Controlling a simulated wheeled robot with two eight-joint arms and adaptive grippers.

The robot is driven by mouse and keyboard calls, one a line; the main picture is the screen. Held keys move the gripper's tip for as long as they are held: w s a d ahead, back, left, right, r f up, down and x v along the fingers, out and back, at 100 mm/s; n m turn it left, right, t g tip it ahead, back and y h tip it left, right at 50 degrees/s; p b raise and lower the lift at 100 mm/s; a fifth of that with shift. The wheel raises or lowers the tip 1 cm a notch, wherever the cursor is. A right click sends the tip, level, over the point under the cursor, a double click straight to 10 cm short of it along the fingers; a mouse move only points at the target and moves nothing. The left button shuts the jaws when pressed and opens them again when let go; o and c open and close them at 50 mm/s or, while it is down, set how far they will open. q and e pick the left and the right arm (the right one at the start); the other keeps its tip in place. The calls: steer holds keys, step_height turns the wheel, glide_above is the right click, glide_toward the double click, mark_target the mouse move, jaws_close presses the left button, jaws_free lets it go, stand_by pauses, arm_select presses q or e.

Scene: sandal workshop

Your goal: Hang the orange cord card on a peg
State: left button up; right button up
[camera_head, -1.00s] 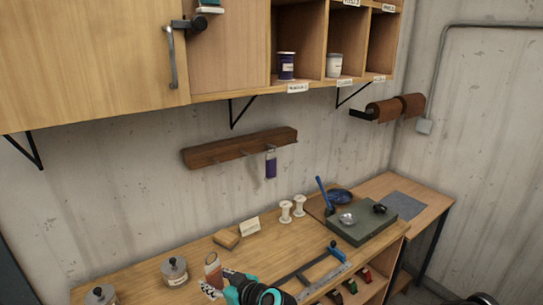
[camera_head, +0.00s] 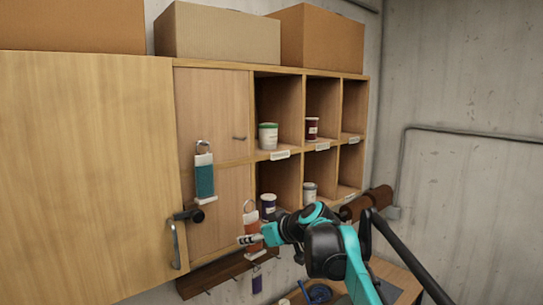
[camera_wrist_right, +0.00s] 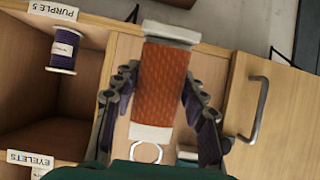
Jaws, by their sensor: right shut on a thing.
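The orange cord card (camera_head: 251,221), a white-ended card wound with orange cord, is held upright with its ring at the top in the head view. My right gripper (camera_head: 247,240) is shut on it, in front of the cabinet's lower small door. In the right wrist view the card (camera_wrist_right: 165,85) lies between the fingers of my gripper (camera_wrist_right: 160,92), its ring toward the wrist. The dark wooden peg rail (camera_head: 222,274) is below, partly hidden by my right arm. A purple card (camera_head: 257,281) hangs from it. My left gripper is not in view.
A teal card (camera_head: 204,178) hangs against the cabinet's small door. The open large door (camera_head: 85,170), with its handle (camera_head: 174,246), stands to the left. Pigeonholes with spools and tubs are behind my arm; a purple spool (camera_wrist_right: 63,48) shows in the wrist view.

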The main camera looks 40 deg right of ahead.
steer(key=s+d+r+p, duration=0.1)
steer(key=s+r+p, duration=0.25)
steer(key=r, duration=0.55)
steer(key=s+d+r+p, duration=0.15)
steer(key=r+p, duration=0.25)
steer(key=r, duration=0.5)
steer(key=shift+m+h, duration=0.3)
steer(key=shift+w+a+f, duration=0.2)
steer(key=shift+w+f, duration=0.1)
steer(key=shift+w, duration=1.6)
steer(key=shift+w+a+f, duration=0.25)
steer(key=shift+w+f, duration=0.05)
steer(key=shift+w, duration=1.55)
steer(key=shift+w+a+f, duration=0.2)
steer(key=shift+w+f, duration=0.1)
steer(key=shift+w, duration=1.6)
steer(key=o, duration=1.3)
steer(key=shift+c, duration=0.2)
steer(key=shift+s, duration=0.1)
